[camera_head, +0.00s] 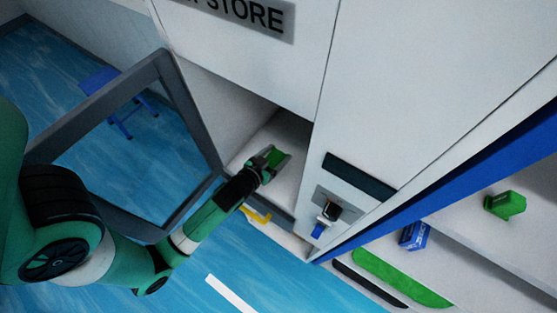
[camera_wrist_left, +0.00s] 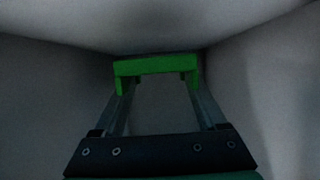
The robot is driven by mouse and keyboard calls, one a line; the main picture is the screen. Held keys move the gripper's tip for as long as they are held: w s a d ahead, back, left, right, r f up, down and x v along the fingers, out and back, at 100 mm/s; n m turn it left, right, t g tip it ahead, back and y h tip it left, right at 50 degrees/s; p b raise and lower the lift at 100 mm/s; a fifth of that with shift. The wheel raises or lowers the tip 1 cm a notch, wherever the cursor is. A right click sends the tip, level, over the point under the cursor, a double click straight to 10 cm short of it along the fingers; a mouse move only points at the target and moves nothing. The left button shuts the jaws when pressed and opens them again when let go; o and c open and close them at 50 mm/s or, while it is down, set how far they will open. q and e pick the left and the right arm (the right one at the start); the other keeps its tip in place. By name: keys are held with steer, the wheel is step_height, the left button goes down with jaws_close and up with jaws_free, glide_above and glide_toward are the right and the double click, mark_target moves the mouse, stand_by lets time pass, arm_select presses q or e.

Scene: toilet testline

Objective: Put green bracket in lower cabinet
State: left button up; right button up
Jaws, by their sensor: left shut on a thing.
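The green bracket (camera_wrist_left: 156,66) is held between the two fingers of my left gripper (camera_wrist_left: 158,90), which is shut on it in the left wrist view. Grey-white cabinet walls lie on both sides of it there. In the head view the bracket (camera_head: 274,157) shows at the tip of my left gripper (camera_head: 272,165), inside the mouth of the open lower cabinet (camera_head: 284,140). I cannot tell whether the bracket touches the cabinet floor. My right gripper is not in view.
The glass-paned, grey-framed door (camera_head: 150,150) stands open left of the cabinet. A yellow handle (camera_head: 256,215) shows below the opening. At right, a green block (camera_head: 505,204) and a blue box (camera_head: 413,236) sit beyond a blue edge. A blue stool (camera_head: 105,90) stands behind the door.

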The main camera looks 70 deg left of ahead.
mark_target(277, 161)
arm_select(q)
steer(key=shift+f+b, duration=0.8)
steer(key=shift+f, duration=1)
steer(key=shift+f, duration=0.2)
steer(key=o, duration=1.3)
steer(key=shift+r, duration=0.15)
steer(key=shift+s+r, duration=0.1)
steer(key=shift+r, duration=0.05)
steer(key=v, duration=1.1)
steer(key=shift+s+d, duration=0.1)
steer(key=shift+d, duration=0.2)
steer(key=shift+s, duration=0.1)
